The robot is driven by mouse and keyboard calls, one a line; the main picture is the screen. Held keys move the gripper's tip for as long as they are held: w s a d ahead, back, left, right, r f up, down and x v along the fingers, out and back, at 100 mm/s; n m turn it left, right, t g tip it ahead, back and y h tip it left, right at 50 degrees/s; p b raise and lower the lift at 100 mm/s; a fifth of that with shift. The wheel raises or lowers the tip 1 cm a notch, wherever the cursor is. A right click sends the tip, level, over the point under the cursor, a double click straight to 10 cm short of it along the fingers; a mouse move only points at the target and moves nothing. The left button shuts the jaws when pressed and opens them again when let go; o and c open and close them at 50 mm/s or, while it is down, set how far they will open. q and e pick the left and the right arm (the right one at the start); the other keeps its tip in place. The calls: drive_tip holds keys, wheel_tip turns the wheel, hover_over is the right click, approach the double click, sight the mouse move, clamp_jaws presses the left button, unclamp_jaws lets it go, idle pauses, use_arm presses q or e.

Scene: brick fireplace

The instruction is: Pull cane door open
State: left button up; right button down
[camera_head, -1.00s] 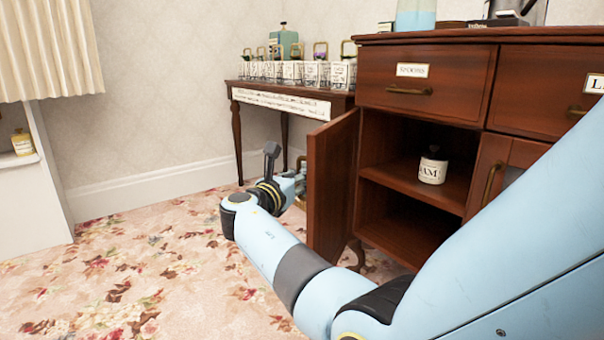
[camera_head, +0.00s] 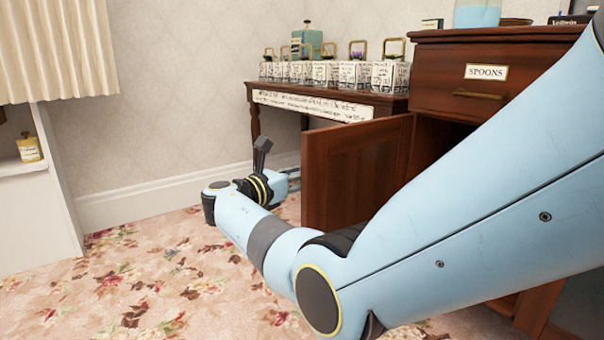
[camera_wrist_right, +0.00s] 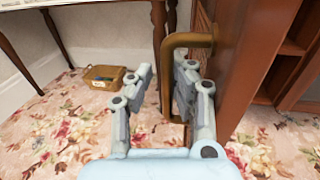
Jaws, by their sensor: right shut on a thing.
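The cane door (camera_head: 352,170) of the brown wooden cabinet stands swung open on its left side in the head view. In the right wrist view the door (camera_wrist_right: 248,62) shows edge-on, with a brass handle (camera_wrist_right: 188,40) on its outer face. My right gripper (camera_wrist_right: 178,80) is at the handle, its fingers shut around the handle's upright bar. In the head view my right arm reaches across from the right, and the gripper is mostly hidden behind its wrist at the door's left edge. My left gripper is not in view.
A side table (camera_head: 330,103) with several labelled white pots stands behind the door. A small tan box (camera_wrist_right: 105,77) lies on the floor under it. A drawer labelled SPOONS (camera_head: 470,85) is above the cabinet opening. Flowered carpet (camera_head: 150,285) at the left is clear.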

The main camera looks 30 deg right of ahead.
drive_tip(key=shift+w, duration=0.2)
drive_tip(key=c, duration=1.6)
unclamp_jaws()
drive_tip(key=shift+c, duration=0.2)
drive_tip(key=shift+d, duration=0.2)
drive_tip(key=v, duration=0.7)
drive_tip(key=shift+a, duration=0.35)
drive_tip(key=shift+s, duration=0.15)
